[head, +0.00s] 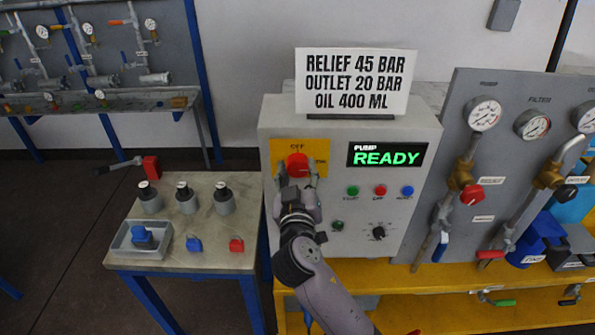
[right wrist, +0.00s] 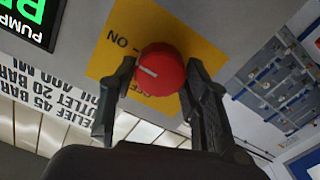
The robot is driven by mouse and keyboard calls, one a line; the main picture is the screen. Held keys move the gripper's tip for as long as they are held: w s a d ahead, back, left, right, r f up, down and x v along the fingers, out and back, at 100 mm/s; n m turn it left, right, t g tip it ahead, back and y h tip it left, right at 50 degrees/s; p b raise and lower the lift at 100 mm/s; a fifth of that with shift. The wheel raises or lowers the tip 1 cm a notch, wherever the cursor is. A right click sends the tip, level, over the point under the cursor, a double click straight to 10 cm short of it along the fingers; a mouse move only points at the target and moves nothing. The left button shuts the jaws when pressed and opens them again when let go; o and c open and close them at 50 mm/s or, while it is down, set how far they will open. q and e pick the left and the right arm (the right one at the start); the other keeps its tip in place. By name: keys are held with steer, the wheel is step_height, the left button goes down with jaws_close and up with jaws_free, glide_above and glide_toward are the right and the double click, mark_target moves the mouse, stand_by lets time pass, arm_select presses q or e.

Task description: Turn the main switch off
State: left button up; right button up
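The main switch is a red round knob (head: 298,165) on a yellow plate (head: 318,149) at the upper left of the grey pump cabinet (head: 275,125). My right gripper (head: 297,172) has one finger on each side of the knob. In the right wrist view the knob (right wrist: 161,70) fills the space between the fingertips, which appear shut on it. A white line on its face slants. ON shows on the yellow plate (right wrist: 108,62) up and left of the knob; other lettering is partly covered. My left gripper is not in view.
Small coloured buttons (head: 380,190) and a black selector (head: 378,233) sit right of my arm. A panel with gauges and valves (head: 462,95) stands on the right, above a yellow bench (head: 440,278).

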steer(key=c, duration=0.6)
steer(key=shift+n, duration=0.4)
steer(key=n, duration=0.2)
steer(key=shift+n, duration=0.4)
steer(key=n+p, duration=0.1)
steer(key=n, duration=0.2)
steer(key=shift+n, duration=0.3)
steer(key=n+p, duration=0.3)
steer(key=n, duration=0.3)
steer(key=shift+a+f+n+p, duration=0.15)
steer(key=shift+n+p, duration=0.7)
steer(key=shift+n, duration=1.55)
